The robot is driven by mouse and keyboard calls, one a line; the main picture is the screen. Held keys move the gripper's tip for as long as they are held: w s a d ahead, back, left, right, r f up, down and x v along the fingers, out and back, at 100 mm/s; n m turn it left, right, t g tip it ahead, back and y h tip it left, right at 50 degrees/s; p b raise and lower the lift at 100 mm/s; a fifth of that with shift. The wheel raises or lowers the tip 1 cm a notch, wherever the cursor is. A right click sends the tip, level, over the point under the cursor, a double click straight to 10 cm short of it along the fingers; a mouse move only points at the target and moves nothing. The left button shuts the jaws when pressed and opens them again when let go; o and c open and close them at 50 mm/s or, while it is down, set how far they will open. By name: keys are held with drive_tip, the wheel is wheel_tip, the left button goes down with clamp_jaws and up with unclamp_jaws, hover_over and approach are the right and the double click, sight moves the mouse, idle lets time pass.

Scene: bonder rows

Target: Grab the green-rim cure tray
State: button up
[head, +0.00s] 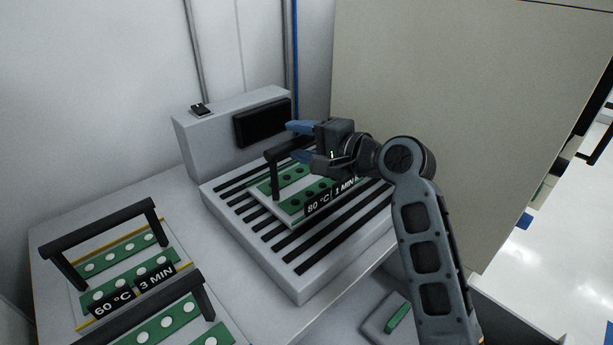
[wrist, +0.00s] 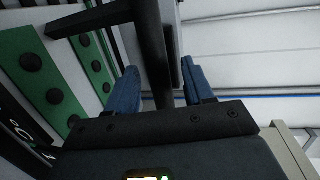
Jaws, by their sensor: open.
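A cure tray (head: 271,209) with green strips, dark round parts and a label reading 80 °C, 1 MIN sits on the slatted hot plate in the head view. Its edge looks thinly green, though part is hidden by my arm. A dark handle (head: 275,172) rises over it. My gripper (head: 293,142) is open, its blue fingers level with the top of the handle. In the wrist view, the dark handle (wrist: 152,45) runs between the two fingers, with no clear contact. The tray's green strips (wrist: 40,75) show at the left there.
The hot plate (head: 300,284) has a raised back with a dark panel (head: 263,122). A yellow-rim tray (head: 78,323) labelled 60 °C, 3 MIN stands on the bench at the left. Another handled tray (head: 180,333) is cut off at the bottom. A beige panel (head: 440,90) stands behind my arm.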

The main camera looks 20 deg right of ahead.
drive_tip(key=shift+c, duration=0.4)
clamp_jaws()
idle(1.0)
